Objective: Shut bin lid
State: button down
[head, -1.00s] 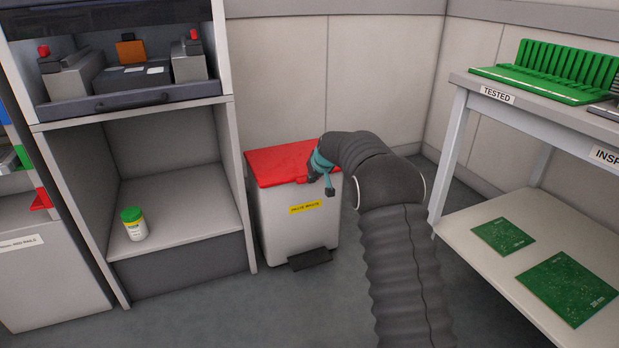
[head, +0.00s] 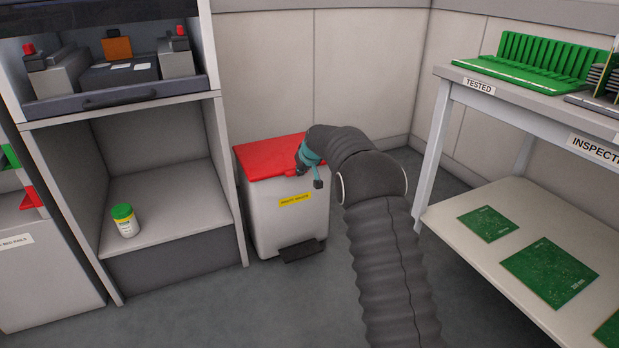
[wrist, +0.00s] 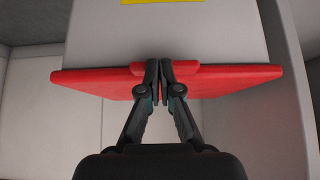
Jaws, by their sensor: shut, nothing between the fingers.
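The bin (head: 285,218) is a light grey box with a yellow label on its front and a dark pedal at its foot. Its red lid (head: 268,157) lies flat across the top and looks closed in the head view. My gripper (head: 310,177) is at the lid's front right edge. In the wrist view my gripper (wrist: 160,67) is shut and empty, its fingertips together at the raised lip in the middle of the red lid's (wrist: 90,80) edge. I cannot tell whether the fingertips touch the lid. My arm hides the bin's back right corner.
A cabinet with a shelf (head: 165,205) stands left of the bin, holding a green-capped jar (head: 124,221). At right a workbench (head: 450,82) carries a green rack (head: 530,65), with green boards (head: 488,224) on its lower shelf. Floor in front of the bin is clear.

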jog(key=s+d+f+m+g, duration=0.1)
jog(key=s+d+f, duration=0.1)
jog(key=s, duration=0.6)
jog(key=s+d+f+m+g, duration=0.1)
jog(key=s+d+f, duration=0.1)
jog(key=s, duration=0.6)
jog(key=s+d+r+h+p, duration=0.1)
jog(key=s+d+r+p, duration=0.1)
jog(key=s+r, duration=0.6)
jog(key=s+d+r+m+p, duration=0.1)
jog(key=s+d+r+p, duration=0.2)
jog(key=s+r, duration=0.6)
jog(key=s+d+r+m+h+p, duration=0.1)
jog(key=s+r, duration=0.8)
jog(key=s, duration=1.7)
jog(key=d+p, duration=0.1)
jog(key=d, duration=0.1)
jog(key=shift+s+d+r+t+h+p, duration=0.2)
jog(key=shift+s+d+t+h+p, duration=0.1)
jog(key=shift+d, duration=0.1)
